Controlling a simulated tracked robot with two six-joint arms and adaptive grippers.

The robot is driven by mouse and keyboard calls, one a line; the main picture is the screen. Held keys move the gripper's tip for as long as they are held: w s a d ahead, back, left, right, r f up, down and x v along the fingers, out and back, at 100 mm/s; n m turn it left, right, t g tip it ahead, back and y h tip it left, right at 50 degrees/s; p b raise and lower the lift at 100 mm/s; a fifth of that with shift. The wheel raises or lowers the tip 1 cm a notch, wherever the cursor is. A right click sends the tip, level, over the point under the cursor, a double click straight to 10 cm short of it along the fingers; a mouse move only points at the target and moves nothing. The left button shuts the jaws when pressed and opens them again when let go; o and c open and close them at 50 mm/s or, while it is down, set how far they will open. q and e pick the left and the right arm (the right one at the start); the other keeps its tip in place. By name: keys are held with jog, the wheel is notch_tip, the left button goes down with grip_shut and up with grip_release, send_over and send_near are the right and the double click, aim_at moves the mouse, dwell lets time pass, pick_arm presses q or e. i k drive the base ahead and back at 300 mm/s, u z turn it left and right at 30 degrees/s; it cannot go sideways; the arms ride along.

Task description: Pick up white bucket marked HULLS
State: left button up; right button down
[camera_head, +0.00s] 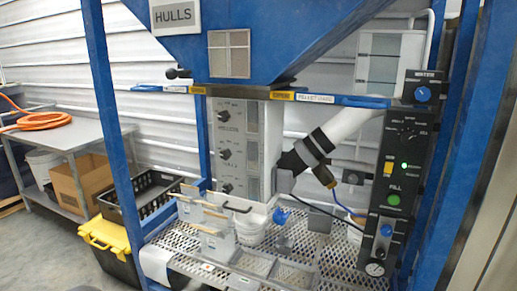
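A white bucket (250,229) stands on the perforated metal shelf below the blue hopper, partly hidden by clear-fronted bins; I can read no marking on it. Another white bucket (42,163) sits on the lower shelf of the table at left, also with no readable marking. The word HULLS shows on a sign (175,16) on the hopper, not on a bucket. A white rounded object (156,263) is at the shelf's front left corner; I cannot tell whether it is a bucket. Neither of my grippers is in view.
Blue frame posts (112,110) flank the shelf (318,250). A control panel (404,170) stands at right, and a white pipe (345,126) slants down to the shelf. A black crate (150,190) and yellow-lidded bin (103,236) stand at left.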

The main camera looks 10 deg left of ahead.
aim_at(251, 227)
jog(key=z, duration=0.05)
jog(key=i, duration=1.4)
jog(key=k, duration=0.45)
jog(key=u, duration=0.85)
jog(key=k, duration=0.9)
jog(key=z, duration=0.35)
jog(key=i, duration=1)
